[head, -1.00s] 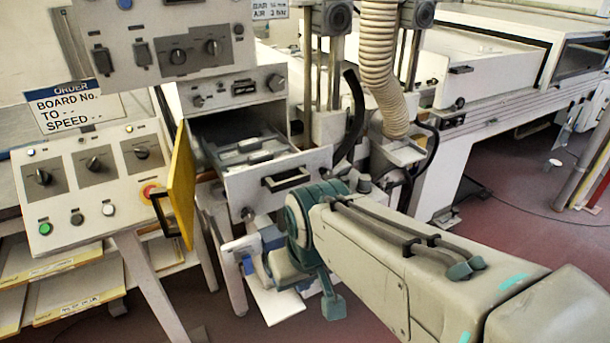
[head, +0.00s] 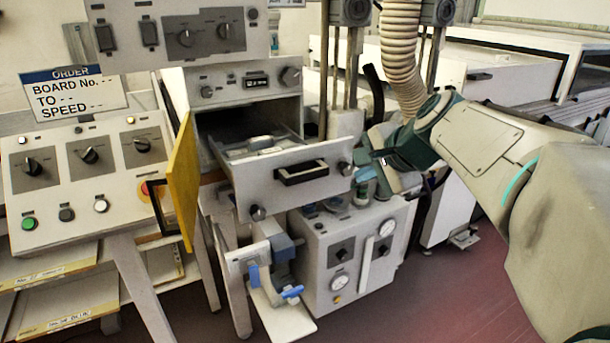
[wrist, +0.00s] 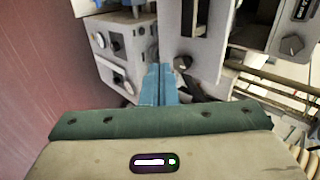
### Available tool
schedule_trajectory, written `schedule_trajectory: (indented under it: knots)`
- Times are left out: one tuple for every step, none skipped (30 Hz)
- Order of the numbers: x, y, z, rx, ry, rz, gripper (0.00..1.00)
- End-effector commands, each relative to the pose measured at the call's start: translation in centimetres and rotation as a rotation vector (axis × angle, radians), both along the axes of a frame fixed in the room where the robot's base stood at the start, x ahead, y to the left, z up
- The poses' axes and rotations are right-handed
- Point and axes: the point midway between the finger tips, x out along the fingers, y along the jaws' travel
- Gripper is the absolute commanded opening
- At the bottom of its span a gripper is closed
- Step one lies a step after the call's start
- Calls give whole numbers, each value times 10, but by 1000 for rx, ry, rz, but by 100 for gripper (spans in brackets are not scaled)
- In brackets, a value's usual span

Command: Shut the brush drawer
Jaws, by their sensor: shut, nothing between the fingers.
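The brush drawer (head: 262,192) stands pulled out of its grey cabinet, with its tray showing behind the front. Its pale front carries a black handle (head: 301,172) and small round knobs at the lower left and upper right. My gripper (head: 364,180) is shut and empty, near the right end of the drawer front. In the wrist view the teal fingers (wrist: 159,84) point toward the drawer front (wrist: 207,60), close to one of its knobs (wrist: 182,62). I cannot tell whether the fingers touch it. My wrist hides what lies behind it.
A yellow door (head: 183,182) hangs open left of the drawer. A sloped control panel (head: 84,190) stands further left. A grey box with gauges (head: 345,255) and a bracket with blue clamps (head: 270,290) sit below. A ribbed hose (head: 400,55) hangs at the right.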

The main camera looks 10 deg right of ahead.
Motion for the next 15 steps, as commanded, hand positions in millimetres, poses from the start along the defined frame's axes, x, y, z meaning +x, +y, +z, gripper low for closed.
schedule_trajectory:
  knots:
    - [4,-3,-1,21,-8,-22,0]
    - [6,-4,0,29,-11,-30,0]
    - [9,-4,0,35,-13,-35,0]
    - [11,-4,-1,36,-13,-36,0]
    - [14,-3,-4,38,-13,-36,0]
    - [17,-1,-7,38,-12,-36,0]
    - [20,0,-11,38,-11,-36,0]
    - [24,1,-15,37,-10,-35,0]
    - [29,3,-21,36,-9,-34,0]
    - [34,5,-25,35,-10,-34,0]
    - [38,6,-30,35,-8,-33,0]
    - [45,8,-36,35,-8,-33,0]
    - [49,10,-40,36,-8,-32,0]
    - [54,12,-45,36,-8,-32,0]
    - [60,14,-51,35,-8,-32,0]
